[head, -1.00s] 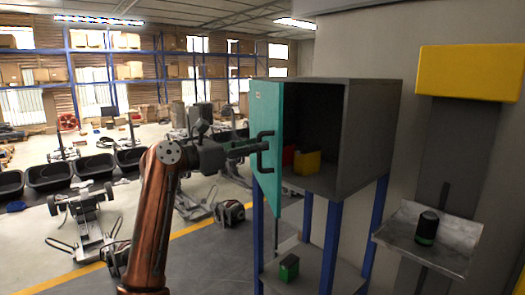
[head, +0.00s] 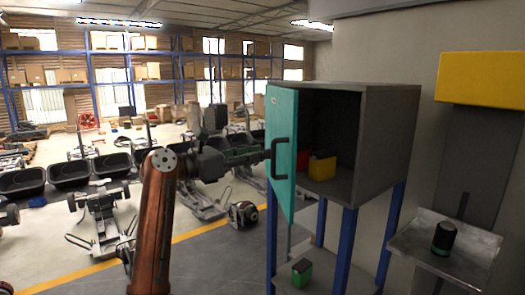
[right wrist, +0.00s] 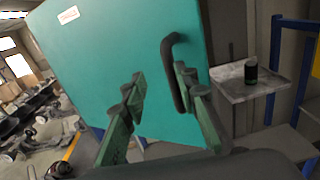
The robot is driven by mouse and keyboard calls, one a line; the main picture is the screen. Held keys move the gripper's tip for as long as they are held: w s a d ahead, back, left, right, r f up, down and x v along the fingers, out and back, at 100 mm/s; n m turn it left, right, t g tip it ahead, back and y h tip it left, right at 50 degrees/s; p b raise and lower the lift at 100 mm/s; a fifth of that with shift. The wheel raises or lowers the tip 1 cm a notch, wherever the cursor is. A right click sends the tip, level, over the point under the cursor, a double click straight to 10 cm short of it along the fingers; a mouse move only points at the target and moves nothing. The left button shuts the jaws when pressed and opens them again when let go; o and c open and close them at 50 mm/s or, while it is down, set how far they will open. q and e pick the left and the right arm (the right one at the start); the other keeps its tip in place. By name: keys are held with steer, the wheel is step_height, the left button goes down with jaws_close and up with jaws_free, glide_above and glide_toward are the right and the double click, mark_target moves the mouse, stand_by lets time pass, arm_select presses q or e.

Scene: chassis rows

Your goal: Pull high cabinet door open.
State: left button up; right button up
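The high cabinet (head: 385,125) is a grey box on blue legs, in the right half of the head view. Its teal door (head: 283,120) stands open on the left side, showing the dark inside. The door fills much of the right wrist view (right wrist: 110,60). A black bar handle (head: 279,158) is on the door's outer face; it also shows in the right wrist view (right wrist: 172,75). My right gripper (head: 264,156) is at the handle. Its fingers are apart (right wrist: 160,76), with the handle between them close to the right finger; contact is unclear. My left gripper is out of view.
Red and yellow bins (head: 322,167) stand inside the cabinet. A green-black item (head: 301,272) sits on the lower shelf. A metal tray (head: 455,262) with a dark can (head: 443,238) is at right. Wheeled chassis (head: 105,212) and black tubs stand at left.

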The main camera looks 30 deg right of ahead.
steer(key=a, duration=0.1)
steer(key=a+p, duration=0.1)
steer(key=a, duration=0.1)
steer(key=w+a+p, duration=0.1)
steer(key=a, duration=0.1)
stand_by(0.4)
steer(key=shift+d, duration=0.1)
steer(key=shift+c, duration=0.6)
